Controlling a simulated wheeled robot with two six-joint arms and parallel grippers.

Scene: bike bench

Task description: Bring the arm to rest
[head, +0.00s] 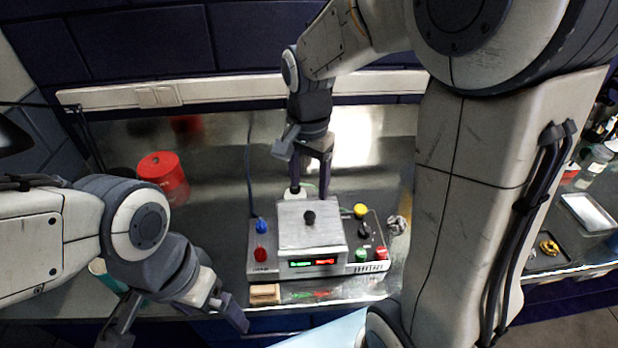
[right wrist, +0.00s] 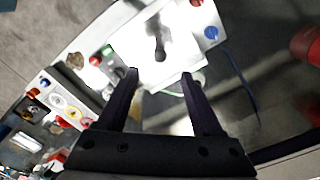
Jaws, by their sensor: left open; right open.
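My right arm reaches in from the upper right of the head view, and its gripper (head: 312,172) points down just behind a metal control box (head: 310,235). In the right wrist view the right gripper (right wrist: 160,78) is open, with nothing between its fingers; the box (right wrist: 185,60) lies beyond the fingertips. I cannot tell whether the fingers touch the box. My left gripper (head: 182,325) is open and empty at the lower left of the head view, near the bench's front edge.
A red canister (head: 164,176) stands at the back left of the bench. A small wooden block (head: 265,294) lies before the box. A white tray (head: 590,212) and bottles stand at the right. A cable (head: 249,170) runs up behind the box.

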